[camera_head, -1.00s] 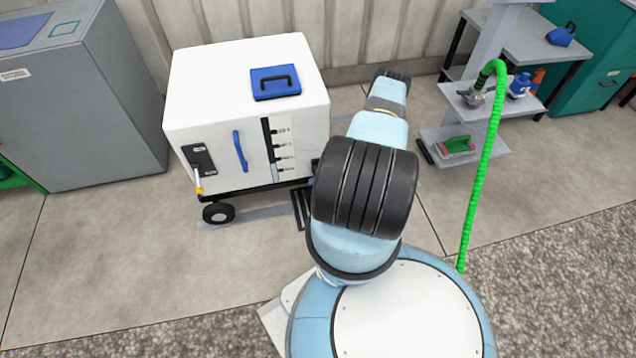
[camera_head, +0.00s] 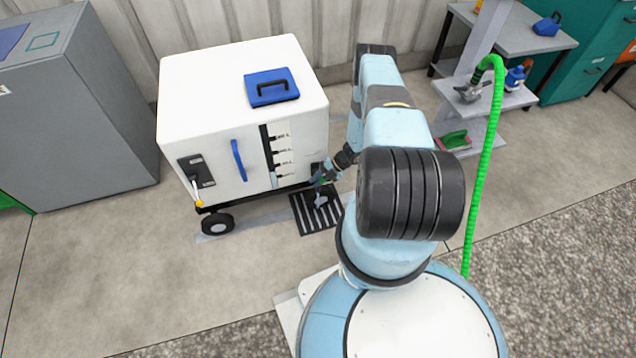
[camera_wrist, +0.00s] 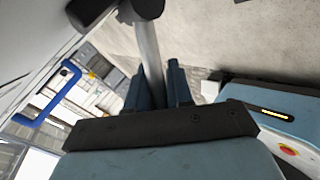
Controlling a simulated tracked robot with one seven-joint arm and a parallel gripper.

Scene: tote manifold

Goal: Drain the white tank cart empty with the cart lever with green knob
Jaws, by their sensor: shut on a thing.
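The white tank cart (camera_head: 215,105) stands left of my arm, with a blue handled lid on top and a sight gauge (camera_head: 281,150) on its front. I cannot read the gauge level clearly. My gripper (camera_head: 322,180) is at the cart's lower right front corner, with a little green showing there. In the wrist view, my gripper (camera_wrist: 158,88) is shut on a grey rod (camera_wrist: 149,45), which appears to be the cart lever. The rod runs between the fingers up to a black fitting. The green knob is mostly hidden at the gripper.
A striped floor grate (camera_head: 300,212) lies below the cart's right corner. A second lever with a yellow knob (camera_head: 199,204) is at the cart's left. A green hose (camera_head: 483,170) hangs at the right near shelves (camera_head: 520,98). A grey cabinet (camera_head: 70,120) stands at left.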

